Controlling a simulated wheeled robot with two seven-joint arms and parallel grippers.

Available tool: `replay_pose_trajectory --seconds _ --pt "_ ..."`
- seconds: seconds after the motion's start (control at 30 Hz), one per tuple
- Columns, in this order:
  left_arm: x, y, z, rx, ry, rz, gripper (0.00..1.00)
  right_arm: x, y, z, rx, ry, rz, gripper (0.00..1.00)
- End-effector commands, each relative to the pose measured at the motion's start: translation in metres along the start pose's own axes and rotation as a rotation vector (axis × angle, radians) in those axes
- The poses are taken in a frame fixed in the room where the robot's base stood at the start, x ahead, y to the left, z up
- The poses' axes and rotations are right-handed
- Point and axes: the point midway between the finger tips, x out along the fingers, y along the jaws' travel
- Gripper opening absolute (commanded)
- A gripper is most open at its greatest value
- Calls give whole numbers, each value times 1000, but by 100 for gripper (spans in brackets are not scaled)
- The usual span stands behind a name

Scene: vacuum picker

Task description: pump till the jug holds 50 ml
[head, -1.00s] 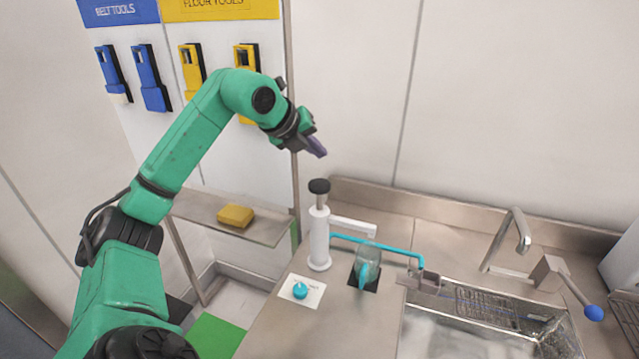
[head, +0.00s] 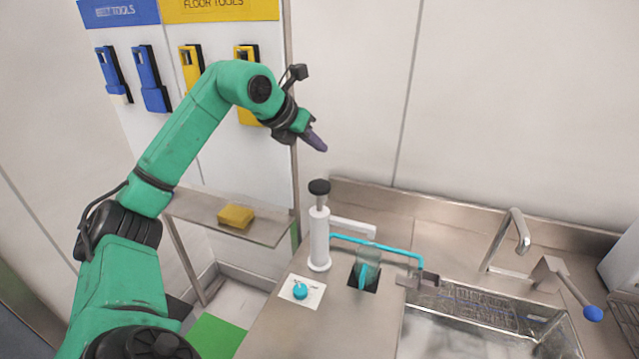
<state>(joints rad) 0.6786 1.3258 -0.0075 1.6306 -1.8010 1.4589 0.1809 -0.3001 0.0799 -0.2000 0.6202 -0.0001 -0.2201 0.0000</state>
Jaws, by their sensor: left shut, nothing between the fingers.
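A white hand pump (head: 319,237) with a black knob (head: 319,187) stands upright on the steel counter; its knob is raised above the white body. A clear jug (head: 368,257) with a cyan part stands on a dark square right of the pump. I cannot read a level in it. A cyan tube (head: 395,248) runs from the pump past the jug to a small steel spout box. My left gripper (head: 318,145) is shut and empty, above the pump knob and apart from it, pointing down and right. My right gripper is not in view.
A cyan dial (head: 300,291) on a white plate sits in front of the pump. A sink (head: 480,340) with a tap (head: 520,230) and a blue-knobbed lever (head: 593,313) is at right. A yellow sponge (head: 236,216) lies on a side shelf (head: 265,232). Tools hang on the wall behind.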

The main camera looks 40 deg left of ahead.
Motion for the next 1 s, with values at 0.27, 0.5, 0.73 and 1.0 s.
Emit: replay_pose_trajectory --seconds 0.27,0.5,0.73,1.0 --pt "-15 2 14 775 -11 -32 0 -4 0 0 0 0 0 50" --pt "-17 3 16 973 -17 -41 0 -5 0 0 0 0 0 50" --pt "-17 3 16 972 -17 -40 0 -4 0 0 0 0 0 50" --pt "-1 5 0 971 -17 -40 0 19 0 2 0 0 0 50"
